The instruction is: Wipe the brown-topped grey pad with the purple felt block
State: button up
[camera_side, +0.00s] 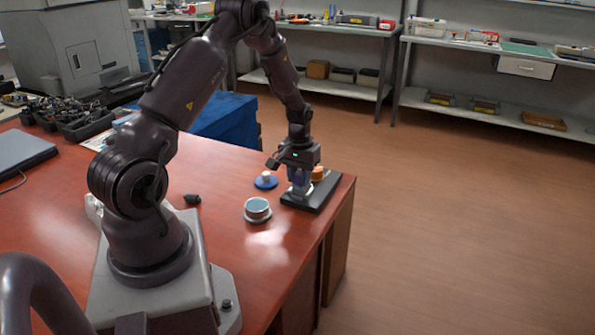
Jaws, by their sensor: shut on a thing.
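My gripper (299,180) points down over a black board (325,193) near the table's right corner. It is shut on the purple felt block (300,188), which shows small and dark between the fingers, low over the board. A small orange-brown topped piece (318,173) stands on the board just right of and behind the gripper, partly hidden by it. It may be the brown-topped grey pad, but its grey part cannot be made out. Whether the block touches anything below it cannot be told.
A blue disc with a white knob (265,181) and a round tin (257,210) stand left of the board. A small black object (192,199) lies further left. The table's right edge is close beside the board. The front right tabletop is clear.

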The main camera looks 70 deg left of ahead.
jog(key=shift+w+a+f, duration=0.2)
jog(key=shift+w+a, duration=0.9)
jog(key=s+d, duration=0.3)
jog(key=shift+r, duration=4.1)
